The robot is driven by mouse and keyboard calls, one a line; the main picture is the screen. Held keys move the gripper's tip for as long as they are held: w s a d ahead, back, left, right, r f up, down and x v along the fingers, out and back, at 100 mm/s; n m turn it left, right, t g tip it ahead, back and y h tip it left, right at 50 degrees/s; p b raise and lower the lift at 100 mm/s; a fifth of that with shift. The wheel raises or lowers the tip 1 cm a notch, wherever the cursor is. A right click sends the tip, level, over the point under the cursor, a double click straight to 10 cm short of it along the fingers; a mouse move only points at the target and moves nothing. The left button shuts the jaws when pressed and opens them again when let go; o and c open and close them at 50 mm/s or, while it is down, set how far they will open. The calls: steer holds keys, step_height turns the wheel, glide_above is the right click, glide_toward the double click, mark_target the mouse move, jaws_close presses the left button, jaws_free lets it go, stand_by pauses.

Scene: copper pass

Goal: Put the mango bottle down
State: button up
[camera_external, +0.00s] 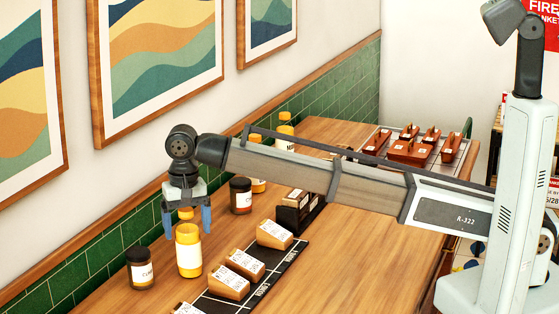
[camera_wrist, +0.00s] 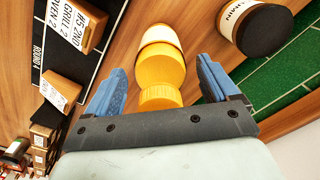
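A yellow bottle (camera_external: 188,254) with a white label stands upright on the wooden counter near the wall. I cannot read its label, so I cannot confirm that it is the mango bottle. My gripper (camera_external: 187,234) points down over it, with the blue fingers apart on either side of its top. In the wrist view, the bottle (camera_wrist: 162,66) shows between the spread fingers (camera_wrist: 160,82), with clear gaps on both sides of its cap. My gripper is open and holds nothing.
A dark-lidded jar (camera_external: 140,268) stands close left of the bottle; it also shows in the wrist view (camera_wrist: 260,28). Another dark jar (camera_external: 241,195) stands behind. Wooden ticket blocks (camera_external: 229,282) sit on a black mat to the right. A green tiled wall (camera_external: 80,262) borders the counter.

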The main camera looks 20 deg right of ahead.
step_height(320, 180, up, 12)
steer(key=shift+r, duration=0.2)
stand_by(0.5)
stand_by(0.5)
